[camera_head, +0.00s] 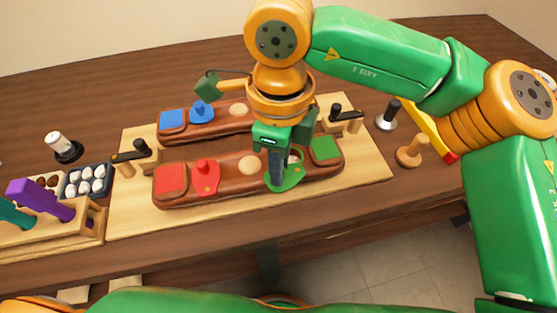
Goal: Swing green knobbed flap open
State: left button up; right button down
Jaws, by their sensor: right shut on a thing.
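The green flap (290,178) lies at the right part of the front brown holder (228,178), near a green square pad (326,147). My right gripper (277,172) reaches down from above and is shut at the flap's knob. The gripper covers the knob and part of the flap, so I cannot tell how far the flap is turned. A pale round spot shows just behind the flap. My left gripper is not in view.
The same holder has a red flap (205,176) and a red pad (170,181). A rear holder bears a blue flap (202,110). Black-topped clamps (130,156) flank the holders on the light board (130,215).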

dwell(0.4)
jog(key=c, duration=0.8)
grip_release()
jog(key=shift+s, duration=0.1)
jog(key=shift+o, duration=0.2)
notch_tip(320, 180, up, 7)
jog(key=shift+r, duration=0.1)
